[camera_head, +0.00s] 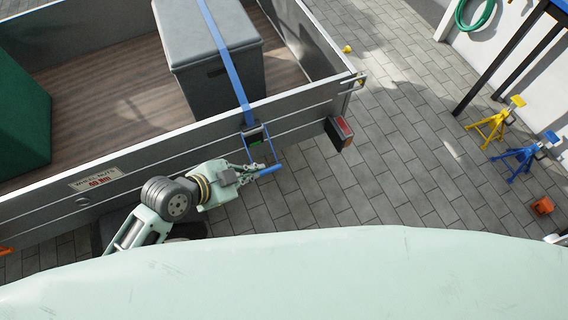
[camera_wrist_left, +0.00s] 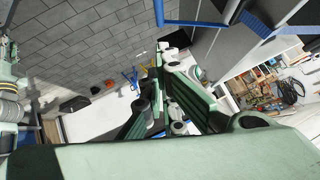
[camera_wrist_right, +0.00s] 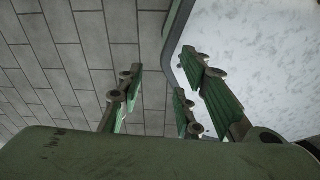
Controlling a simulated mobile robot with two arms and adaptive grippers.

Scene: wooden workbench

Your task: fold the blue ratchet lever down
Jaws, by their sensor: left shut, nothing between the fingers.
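The ratchet (camera_head: 255,136) sits on the trailer's side wall at the end of a blue strap. Its lever stands out from the wall and ends in a blue grip (camera_head: 271,170). In the left wrist view a blue lever frame (camera_wrist_left: 159,12) shows at the top edge. My left gripper (camera_head: 256,172) is shut and empty, just left of the blue grip; I cannot tell whether it touches. Its fingers also show in the left wrist view (camera_wrist_left: 163,62). My right gripper (camera_wrist_right: 160,80) is open and empty in the right wrist view, away from the lever.
The blue strap (camera_head: 222,48) runs over a grey box (camera_head: 190,35) on the trailer bed. A green block (camera_head: 20,115) lies left. A tail light (camera_head: 339,132) juts from the trailer corner. Yellow (camera_head: 495,122) and blue (camera_head: 527,155) stands are far right.

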